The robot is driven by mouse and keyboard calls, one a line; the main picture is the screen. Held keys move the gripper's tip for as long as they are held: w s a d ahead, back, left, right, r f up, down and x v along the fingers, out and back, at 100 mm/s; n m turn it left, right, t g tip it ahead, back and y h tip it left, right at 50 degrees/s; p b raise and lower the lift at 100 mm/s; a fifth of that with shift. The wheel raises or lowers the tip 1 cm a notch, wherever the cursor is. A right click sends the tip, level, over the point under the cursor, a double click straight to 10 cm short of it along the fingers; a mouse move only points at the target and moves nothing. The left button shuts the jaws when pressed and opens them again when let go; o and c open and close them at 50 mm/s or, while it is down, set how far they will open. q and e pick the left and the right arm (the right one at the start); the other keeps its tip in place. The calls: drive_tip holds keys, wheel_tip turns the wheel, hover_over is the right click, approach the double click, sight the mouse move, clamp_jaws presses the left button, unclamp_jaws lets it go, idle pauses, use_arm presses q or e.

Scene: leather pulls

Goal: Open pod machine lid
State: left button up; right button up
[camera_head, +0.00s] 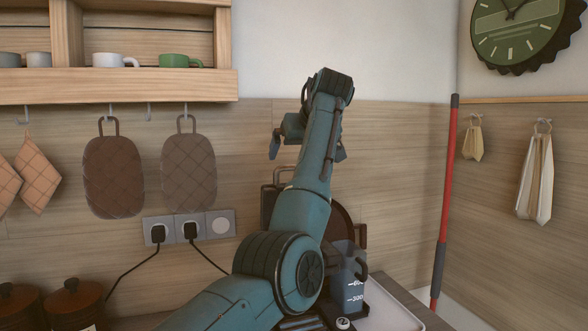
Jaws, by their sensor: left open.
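A dark grey see-through container (350,284) with white level marks stands at the lower middle, just right of my left arm. It may be part of the pod machine; the arm covers much of that area, and I cannot make out a lid or its state. A black piece with a small pale round part (343,322) shows below it. My left gripper (307,151) is open, high above the counter in front of the wooden wall, with its fingers spread either side of the arm. It is above the container and apart from it. My right gripper is out of view.
Dark brown boards or trays (343,218) lean behind my arm. Two brown quilted mitts (113,177) hang left, above a socket panel (189,227) with two plugged cords. A pale tray (392,308) lies right of the container. A red pole (446,190) stands farther right.

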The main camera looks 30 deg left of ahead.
use_arm(q)
drive_tip(key=v, duration=0.5)
drive_tip(key=shift+b, duration=0.3)
drive_tip(key=shift+f, duration=0.1)
